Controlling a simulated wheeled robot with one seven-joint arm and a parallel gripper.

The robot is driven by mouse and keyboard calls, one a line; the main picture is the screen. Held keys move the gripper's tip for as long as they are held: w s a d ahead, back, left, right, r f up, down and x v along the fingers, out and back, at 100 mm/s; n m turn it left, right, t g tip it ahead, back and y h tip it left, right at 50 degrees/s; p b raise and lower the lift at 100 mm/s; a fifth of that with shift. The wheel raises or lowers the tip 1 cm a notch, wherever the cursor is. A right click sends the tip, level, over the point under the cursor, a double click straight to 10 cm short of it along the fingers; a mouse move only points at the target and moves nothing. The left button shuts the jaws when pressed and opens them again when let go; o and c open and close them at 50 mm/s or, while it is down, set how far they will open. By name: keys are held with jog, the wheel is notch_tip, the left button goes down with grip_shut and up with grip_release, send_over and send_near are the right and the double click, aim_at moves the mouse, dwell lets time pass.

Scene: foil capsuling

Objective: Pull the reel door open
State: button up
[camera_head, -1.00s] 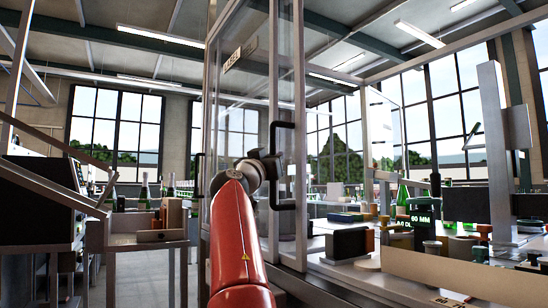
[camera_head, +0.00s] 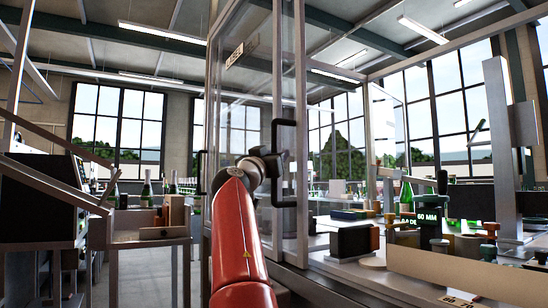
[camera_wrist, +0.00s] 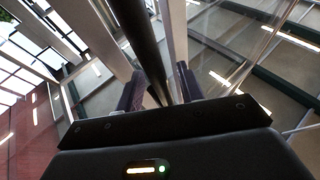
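The reel door is a tall clear panel (camera_head: 240,95) in a grey metal frame, near the middle of the head view. A black C-shaped handle (camera_head: 285,205) stands upright on its right post. My gripper (camera_head: 272,163) is at the handle's middle, at the end of my red arm. In the wrist view, a dark bar (camera_wrist: 140,35), which looks like the handle, runs down between the two fingers of my gripper (camera_wrist: 160,92). The fingers lie on either side of it. Whether they press on it is not clear, and their tips are partly hidden in the head view.
A second black handle (camera_head: 200,172) shows left of the door. On the right, a bench holds a dark block (camera_head: 354,241), green bottles and a tan board (camera_head: 440,270). A side table (camera_head: 140,240) with a box stands left. Open floor shows between it and the door frame.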

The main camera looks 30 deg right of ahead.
jog(key=b+v, duration=0.6)
jog(key=v, duration=0.2)
jog(key=shift+r, duration=0.1)
dwell(0.4)
